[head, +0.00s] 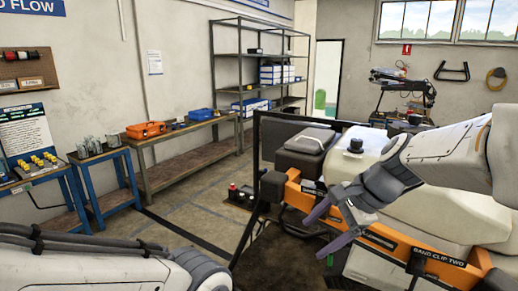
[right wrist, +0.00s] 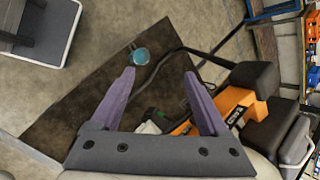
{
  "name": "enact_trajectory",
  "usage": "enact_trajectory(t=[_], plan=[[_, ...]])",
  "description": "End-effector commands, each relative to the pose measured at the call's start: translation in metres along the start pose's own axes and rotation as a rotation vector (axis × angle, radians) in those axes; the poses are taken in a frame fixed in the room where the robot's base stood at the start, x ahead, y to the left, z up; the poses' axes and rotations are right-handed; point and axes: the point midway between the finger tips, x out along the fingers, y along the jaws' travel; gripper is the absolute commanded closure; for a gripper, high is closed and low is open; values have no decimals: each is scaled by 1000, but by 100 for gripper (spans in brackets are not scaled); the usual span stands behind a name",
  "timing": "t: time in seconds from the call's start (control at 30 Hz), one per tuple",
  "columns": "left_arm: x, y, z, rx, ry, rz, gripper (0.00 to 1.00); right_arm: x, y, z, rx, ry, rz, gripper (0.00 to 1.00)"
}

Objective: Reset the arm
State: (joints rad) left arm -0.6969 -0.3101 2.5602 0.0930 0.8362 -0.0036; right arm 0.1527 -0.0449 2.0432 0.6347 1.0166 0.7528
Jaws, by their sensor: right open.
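My right arm (head: 440,165) reaches in from the right across the spray drone. My right gripper (head: 314,240) is open, with two purple fingers apart and nothing between them. It hangs in front of the drone's orange frame (head: 375,234). In the right wrist view the open gripper (right wrist: 159,73) points at the dark mat (right wrist: 85,110). Part of my left arm (head: 95,265) shows at the bottom left; its gripper is out of the picture.
The drone's white tank (head: 352,166) has a black cap, with a dark grey block (head: 310,140) beside it. A teal round item (right wrist: 140,56) lies on the mat. Workbenches (head: 185,140) and a metal shelf (head: 250,70) line the left wall. Floor between bench and drone is mostly clear.

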Motion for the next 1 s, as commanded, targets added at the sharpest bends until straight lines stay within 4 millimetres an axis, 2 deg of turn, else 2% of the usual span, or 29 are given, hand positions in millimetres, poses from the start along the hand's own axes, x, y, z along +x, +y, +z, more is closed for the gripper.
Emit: enact_trajectory(t=[0.03,0.1,0.2,0.3,0.43,0.5,0.63,1.0], plan=[[12,-1,1,-1,0,0,50,27,26,25,-176,-10,75,22],[20,-1,1,-1,0,0,50,51,61,51,-425,-20,169,22],[31,-2,2,-2,0,0,50,78,114,78,-795,-47,292,22],[40,-3,2,-3,0,0,50,96,162,93,-1147,-85,391,22],[49,-4,2,-4,0,0,50,108,209,99,-1514,-135,482,22],[51,-4,3,-5,0,0,50,111,224,99,-1649,-156,512,22],[53,-4,3,-5,0,0,50,113,238,98,-1781,-177,538,22],[52,-4,3,-5,0,0,50,113,239,98,-1797,-180,542,22]])
